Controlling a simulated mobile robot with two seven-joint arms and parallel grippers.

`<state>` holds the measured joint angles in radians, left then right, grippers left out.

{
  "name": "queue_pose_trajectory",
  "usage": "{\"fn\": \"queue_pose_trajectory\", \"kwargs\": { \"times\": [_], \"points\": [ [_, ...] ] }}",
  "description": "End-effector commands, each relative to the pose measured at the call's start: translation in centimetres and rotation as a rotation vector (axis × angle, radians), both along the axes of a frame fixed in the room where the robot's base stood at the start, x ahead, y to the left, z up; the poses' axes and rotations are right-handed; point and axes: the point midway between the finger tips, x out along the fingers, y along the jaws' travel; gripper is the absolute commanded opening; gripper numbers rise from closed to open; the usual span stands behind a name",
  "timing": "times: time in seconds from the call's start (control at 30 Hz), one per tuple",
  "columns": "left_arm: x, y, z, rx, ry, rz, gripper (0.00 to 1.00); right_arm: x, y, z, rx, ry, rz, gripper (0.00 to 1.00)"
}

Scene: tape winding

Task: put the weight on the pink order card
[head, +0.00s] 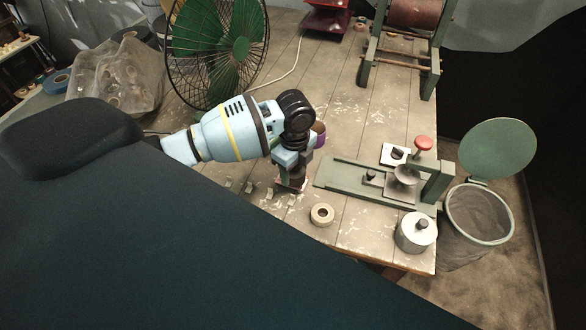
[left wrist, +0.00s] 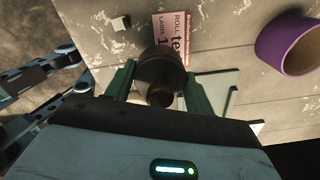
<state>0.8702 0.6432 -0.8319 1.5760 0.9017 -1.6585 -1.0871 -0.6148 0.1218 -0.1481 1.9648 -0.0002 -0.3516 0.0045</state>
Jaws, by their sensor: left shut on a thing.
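My left gripper (head: 291,180) is low over the table in the head view, beside the pink order card (head: 290,185), which is mostly hidden there. In the left wrist view my left gripper (left wrist: 158,92) has its green fingers shut on a dark round weight (left wrist: 160,68) with a knob. The pink order card (left wrist: 174,30) shows just beyond the weight, its printed text partly covered. I cannot tell whether the weight touches the card. My right gripper is not clearly seen.
A purple-sided roll (left wrist: 290,45) stands near the card. A tan tape roll (head: 322,215), a green press-like fixture (head: 340,175) and a silver knobbed cylinder (head: 414,234) are to the right. A fan (head: 217,50) stands behind. Small pale scraps (head: 249,187) lie left of the gripper.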

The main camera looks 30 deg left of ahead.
Motion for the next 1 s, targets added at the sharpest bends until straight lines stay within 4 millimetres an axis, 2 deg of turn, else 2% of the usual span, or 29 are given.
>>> {"fn": "queue_pose_trajectory", "kwargs": {
  "times": [0.1, 0.47, 0.73, 1.0],
  "points": [
    [1.1, 1.0, -0.1, 0.0, -0.002, 0.002, 0.19, -0.2, 0.0, -0.3, 0.001, 0.006, -0.001, 0.36],
    [1.9, 1.8, -0.1, 0.0, -0.003, 0.002, 0.19, -0.3, 0.1, -0.4, 0.002, 0.011, 0.0, 0.36],
    [2.0, 1.9, -3.4, 0.001, -0.002, 0.001, 0.19, -0.4, 0.2, -0.4, 0.003, 0.012, 0.001, 0.36],
    [2.1, 1.9, -3.6, 0.0, -0.005, 0.0, 0.19, -0.4, 0.2, -0.4, 0.003, 0.012, 0.001, 0.36]
  ]
}}
